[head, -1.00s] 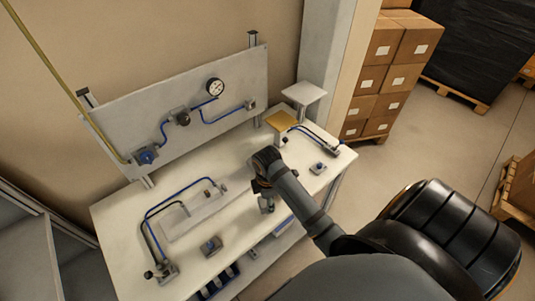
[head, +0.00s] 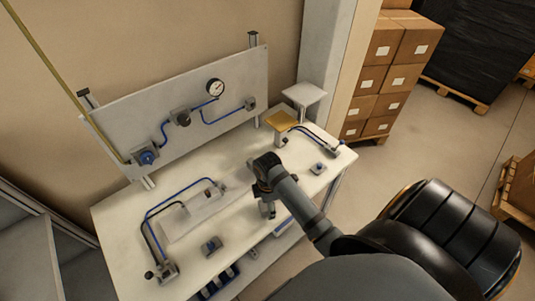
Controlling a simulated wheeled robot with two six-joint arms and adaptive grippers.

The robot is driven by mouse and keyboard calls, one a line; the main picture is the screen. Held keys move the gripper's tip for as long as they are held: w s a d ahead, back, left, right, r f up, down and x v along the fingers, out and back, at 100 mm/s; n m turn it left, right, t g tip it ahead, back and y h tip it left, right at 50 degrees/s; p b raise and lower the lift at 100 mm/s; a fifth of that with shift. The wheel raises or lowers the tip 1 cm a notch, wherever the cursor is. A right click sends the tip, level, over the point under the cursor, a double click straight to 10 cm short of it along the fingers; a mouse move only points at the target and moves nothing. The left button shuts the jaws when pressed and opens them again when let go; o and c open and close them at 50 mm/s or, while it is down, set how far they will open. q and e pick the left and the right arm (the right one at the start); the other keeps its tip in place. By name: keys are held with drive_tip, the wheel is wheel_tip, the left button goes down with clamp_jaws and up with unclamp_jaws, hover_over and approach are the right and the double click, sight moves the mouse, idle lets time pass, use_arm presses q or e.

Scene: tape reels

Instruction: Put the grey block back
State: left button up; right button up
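A small grey block (head: 212,245) with a dark blue part sits on the front of the white workbench (head: 125,215). Another small grey block (head: 318,168) sits near the right end of the bench. My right gripper (head: 267,208) points down over the front edge region of the bench, between these two blocks and apart from both. It is small and partly covered by its own wrist, so I cannot tell whether its fingers are open or hold something. My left gripper is not in view.
A grey panel (head: 185,90) with a gauge (head: 215,88) and blue tubing stands at the back. A yellow-topped stand (head: 281,121) and a white-topped stand (head: 304,93) are at the right rear. A pale plate (head: 190,222) and tubed fittings (head: 162,270) occupy the left.

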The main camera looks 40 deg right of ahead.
wheel_tip(320, 180, up, 5)
drive_tip(key=shift+w+r+b, duration=0.1)
drive_tip(key=shift+b, duration=0.35)
wheel_tip(320, 180, up, 7)
drive_tip(key=p, duration=0.4)
drive_tip(key=shift+p, duration=0.35)
